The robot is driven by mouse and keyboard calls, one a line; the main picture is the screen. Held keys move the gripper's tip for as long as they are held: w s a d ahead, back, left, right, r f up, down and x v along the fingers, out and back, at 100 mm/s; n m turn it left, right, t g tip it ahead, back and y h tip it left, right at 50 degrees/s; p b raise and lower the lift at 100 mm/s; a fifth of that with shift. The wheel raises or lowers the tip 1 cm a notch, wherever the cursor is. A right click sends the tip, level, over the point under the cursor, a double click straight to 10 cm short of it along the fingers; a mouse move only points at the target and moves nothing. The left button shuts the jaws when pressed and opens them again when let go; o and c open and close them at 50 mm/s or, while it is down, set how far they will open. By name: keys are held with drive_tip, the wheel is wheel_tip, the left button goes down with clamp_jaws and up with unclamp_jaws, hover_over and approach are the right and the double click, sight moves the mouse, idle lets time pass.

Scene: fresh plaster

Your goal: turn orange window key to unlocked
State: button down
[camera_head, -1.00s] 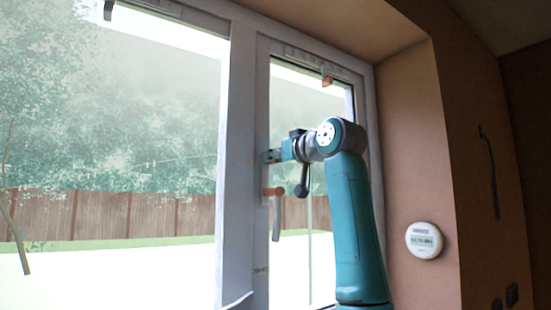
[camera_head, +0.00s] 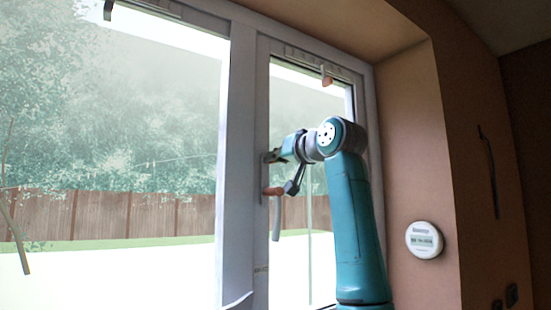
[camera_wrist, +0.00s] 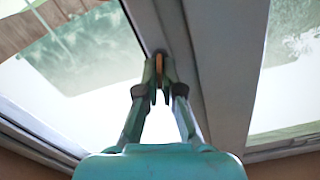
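The orange window key (camera_wrist: 159,62) shows in the wrist view as a small orange piece between my fingertips, at the window frame. My gripper (camera_wrist: 159,72) is shut on it, with a finger on each side. In the head view my gripper (camera_head: 270,157) is at the frame, just above the window handle, and the key is hidden there. The handle has an orange-brown base (camera_head: 273,191) and a grey lever (camera_head: 277,218) hanging down. I cannot read a locked or unlocked mark.
The white window frame (camera_head: 240,120) surrounds two panes, with a fence and trees outside. A round white wall device (camera_head: 424,240) is on the right reveal. A small orange-brown piece (camera_head: 326,77) sits at the top of the right sash.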

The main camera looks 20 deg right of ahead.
drive_tip(key=m, duration=0.7)
drive_tip(key=shift+d, duration=0.1)
drive_tip(key=m, duration=0.4)
drive_tip(key=shift+f, duration=0.1)
drive_tip(key=shift+m, duration=1.6)
drive_tip(key=shift+f+m, duration=0.1)
drive_tip(key=shift+m, duration=0.2)
drive_tip(key=c, duration=1.3)
unclamp_jaws()
drive_tip(key=shift+d, duration=0.1)
drive_tip(key=shift+c, duration=0.2)
